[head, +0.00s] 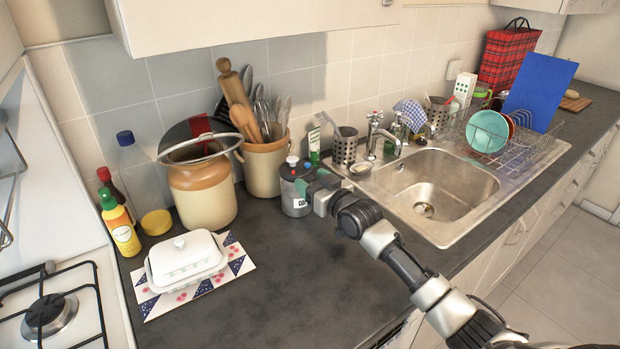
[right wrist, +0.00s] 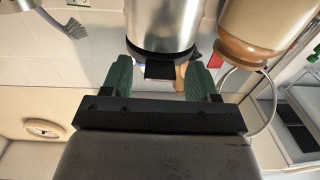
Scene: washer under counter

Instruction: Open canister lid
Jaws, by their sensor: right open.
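The metal canister (head: 294,200) stands upright on the dark counter, left of the sink. Its lid (head: 294,171) is on top and looks closed, with small red and blue spots above it. In the right wrist view the canister (right wrist: 162,22) appears upside down, with a black rim and a black tab (right wrist: 160,71) at the lid end. My right gripper (head: 311,186) is at the canister's right side, near its top. Its green fingers (right wrist: 159,80) are open, one on each side of the tab. Contact cannot be told. My left gripper is out of view.
A large brown-and-cream jar (head: 203,200) and a utensil crock (head: 265,170) stand left of and behind the canister. The sink (head: 440,185) is to the right. A butter dish (head: 186,256) sits front left. The counter in front of the canister is clear.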

